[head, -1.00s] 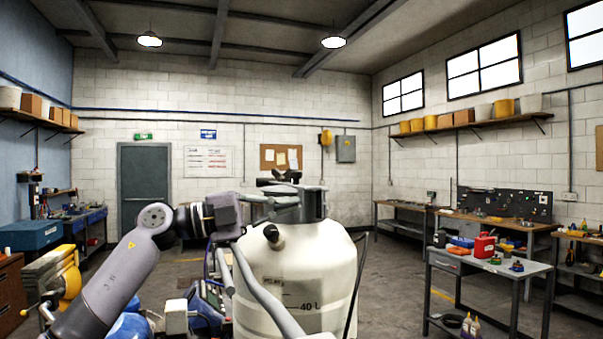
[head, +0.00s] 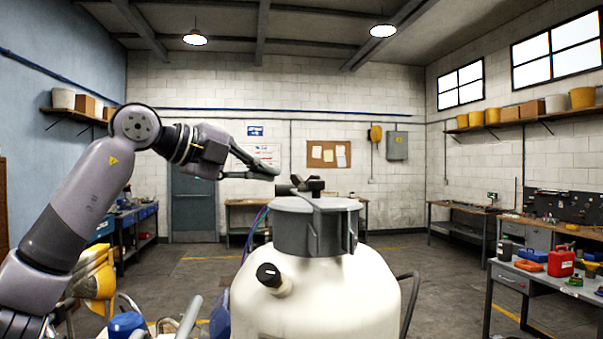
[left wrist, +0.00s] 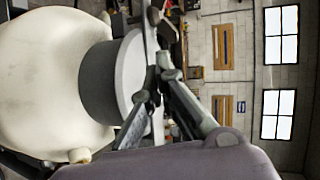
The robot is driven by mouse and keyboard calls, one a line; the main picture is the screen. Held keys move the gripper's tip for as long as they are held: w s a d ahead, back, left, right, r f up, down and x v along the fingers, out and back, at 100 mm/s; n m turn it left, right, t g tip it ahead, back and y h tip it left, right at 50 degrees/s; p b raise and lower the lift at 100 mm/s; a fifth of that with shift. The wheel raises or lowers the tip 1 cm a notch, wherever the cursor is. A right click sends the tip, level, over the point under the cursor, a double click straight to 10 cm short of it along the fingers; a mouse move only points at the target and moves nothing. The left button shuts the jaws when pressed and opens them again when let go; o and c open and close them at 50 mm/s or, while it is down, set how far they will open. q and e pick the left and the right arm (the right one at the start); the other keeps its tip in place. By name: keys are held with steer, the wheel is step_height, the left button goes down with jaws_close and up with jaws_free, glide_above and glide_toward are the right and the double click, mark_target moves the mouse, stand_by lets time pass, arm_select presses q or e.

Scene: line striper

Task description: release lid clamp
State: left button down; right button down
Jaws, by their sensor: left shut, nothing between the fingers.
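The white tank (head: 320,305) of the line striper stands in front of me. Its grey lid and collar (head: 290,235) sit on top, with a grey clamp bar (head: 322,204) across them. A dark knob-like part (head: 307,184) stands above the bar. My left gripper (head: 275,170) is shut and empty, up and to the left of the clamp in the head view. The left wrist view shows the pale lid (left wrist: 130,75), the tank (left wrist: 45,80) and the gripper's fingers (left wrist: 145,105) in front of the lid's edge. Contact with the clamp cannot be told. My right gripper is out of view.
A black-capped spout (head: 270,275) sticks out of the tank's front, and a dark hose (head: 412,300) runs at its right. A yellow machine part (head: 97,275) is at the left, below my arm. A workbench with a red can (head: 561,262) stands at the right. Open floor lies behind.

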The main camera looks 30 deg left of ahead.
mark_target(301, 195)
arm_select(q)
steer(key=p+x, duration=0.1)
steer(key=x, duration=0.1)
steer(key=p+x, duration=0.1)
steer(key=x, duration=0.2)
steer(key=p+x, duration=0.1)
steer(key=x, duration=0.1)
steer(key=shift+w+r, duration=0.35)
steer(key=shift+w, duration=0.05)
steer(key=shift+w+d+p, duration=0.45)
steer(key=shift+w+p, duration=0.2)
steer(key=shift+w, duration=0.05)
steer(key=shift+w+f, duration=0.1)
steer(key=shift+f, duration=0.05)
